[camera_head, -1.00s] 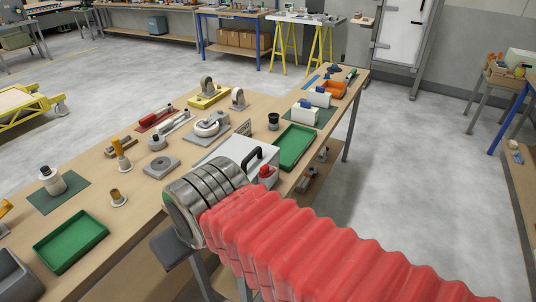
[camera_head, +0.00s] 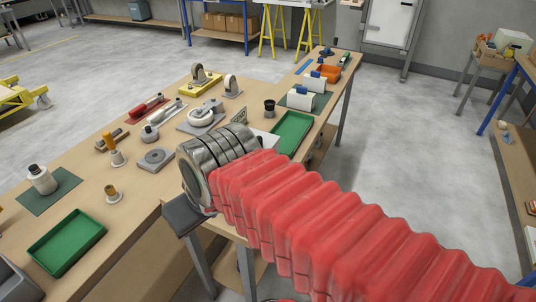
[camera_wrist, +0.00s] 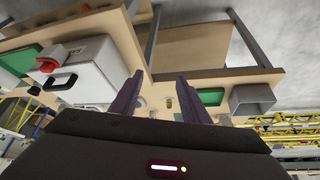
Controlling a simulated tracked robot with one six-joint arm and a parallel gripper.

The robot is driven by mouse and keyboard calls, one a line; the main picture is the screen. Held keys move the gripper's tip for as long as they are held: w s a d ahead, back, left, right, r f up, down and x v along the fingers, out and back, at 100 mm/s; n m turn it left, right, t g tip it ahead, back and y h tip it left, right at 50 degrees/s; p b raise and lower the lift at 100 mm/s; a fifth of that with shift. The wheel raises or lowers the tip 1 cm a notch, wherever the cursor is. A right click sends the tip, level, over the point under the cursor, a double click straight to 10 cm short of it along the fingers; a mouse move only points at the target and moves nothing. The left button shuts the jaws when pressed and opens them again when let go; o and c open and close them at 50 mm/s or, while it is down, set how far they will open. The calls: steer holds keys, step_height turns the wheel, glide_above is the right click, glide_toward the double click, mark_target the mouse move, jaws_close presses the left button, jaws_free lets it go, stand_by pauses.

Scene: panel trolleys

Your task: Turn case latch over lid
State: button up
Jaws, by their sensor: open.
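The case is a pale grey-white box (camera_wrist: 97,74) with a black handle (camera_wrist: 61,83) on its face, at the left of the wrist view. A red latch (camera_wrist: 48,65) sits at its edge near the handle. In the head view only a pale sliver of the case (camera_head: 266,138) shows; my arm hides the rest, including latch and handle. My gripper (camera_wrist: 162,90) is open and empty in the wrist view, with two dark fingers apart. The case lies left of the fingers. My fingers are hidden in the head view.
Green trays (camera_head: 66,243) (camera_head: 292,133) stand on the workbench at front left and beside the case. Open floor (camera_head: 400,140) lies to the right.

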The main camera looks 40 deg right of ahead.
steer(key=w+d+r, duration=0.1)
steer(key=d+r, duration=0.2)
steer(key=d, duration=1.1)
steer(key=w+d+r, duration=0.2)
steer(key=d+r, duration=0.2)
steer(key=d, duration=0.9)
steer(key=shift+w+d+n+g, duration=0.25)
steer(key=shift+d+n+g, duration=0.1)
steer(key=shift+n+g, duration=0.05)
steer(key=x, duration=1.3)
steer(key=shift+w+a+f, duration=0.1)
steer(key=shift+a+f, duration=0.15)
steer(key=shift+f, duration=0.05)
steer(key=shift+c, duration=0.2)
steer(key=c, duration=1)
steer(key=shift+a, duration=0.2)
steer(key=shift+d, duration=0.1)
